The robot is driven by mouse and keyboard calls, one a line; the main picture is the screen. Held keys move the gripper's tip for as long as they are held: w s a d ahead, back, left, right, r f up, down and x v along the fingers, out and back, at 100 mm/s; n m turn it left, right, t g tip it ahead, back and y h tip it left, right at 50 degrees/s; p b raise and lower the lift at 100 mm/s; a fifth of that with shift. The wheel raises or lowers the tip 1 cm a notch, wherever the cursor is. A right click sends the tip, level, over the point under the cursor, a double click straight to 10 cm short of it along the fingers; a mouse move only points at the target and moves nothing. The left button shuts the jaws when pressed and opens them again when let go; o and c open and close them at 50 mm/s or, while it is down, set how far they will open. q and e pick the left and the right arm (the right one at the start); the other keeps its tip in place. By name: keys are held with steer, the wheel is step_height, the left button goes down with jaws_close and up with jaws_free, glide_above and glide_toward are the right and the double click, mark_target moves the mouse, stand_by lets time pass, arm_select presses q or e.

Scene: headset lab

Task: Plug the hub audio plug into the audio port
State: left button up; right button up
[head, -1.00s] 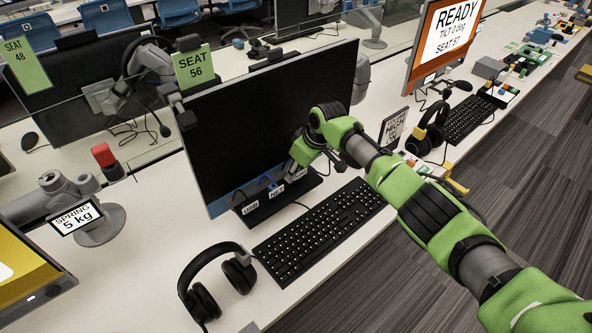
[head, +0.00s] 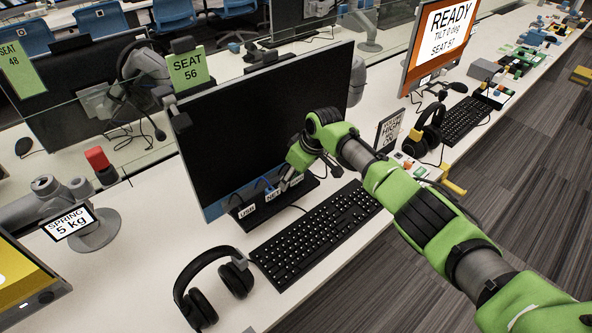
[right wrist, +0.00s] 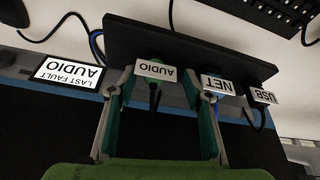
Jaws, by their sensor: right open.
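A white AUDIO label (right wrist: 157,70) shows in the right wrist view, with a dark plug and cable (right wrist: 155,97) just below it. My right gripper (right wrist: 163,88) is open there, one finger on each side of the audio plug, with nothing visibly gripped. In the head view the right gripper (head: 287,177) is low in front of the black monitor (head: 265,120), near its bottom edge, and covers most of the audio plug. I cannot make out the audio port, or how the plug sits against it. My left gripper is not in view.
NET (right wrist: 217,85) and USB (right wrist: 264,96) labels with cables stand beside the AUDIO one. A LAST FAULT AUDIO sign (right wrist: 70,72) is on the other side. A keyboard (head: 315,232) and headset (head: 205,292) lie in front of the monitor. An upright card (head: 390,131) stands right.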

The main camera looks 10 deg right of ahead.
steer(key=v, duration=1.1)
steer(key=shift+s+r, duration=0.15)
steer(key=shift+r, duration=0.2)
steer(key=shift+d, duration=0.1)
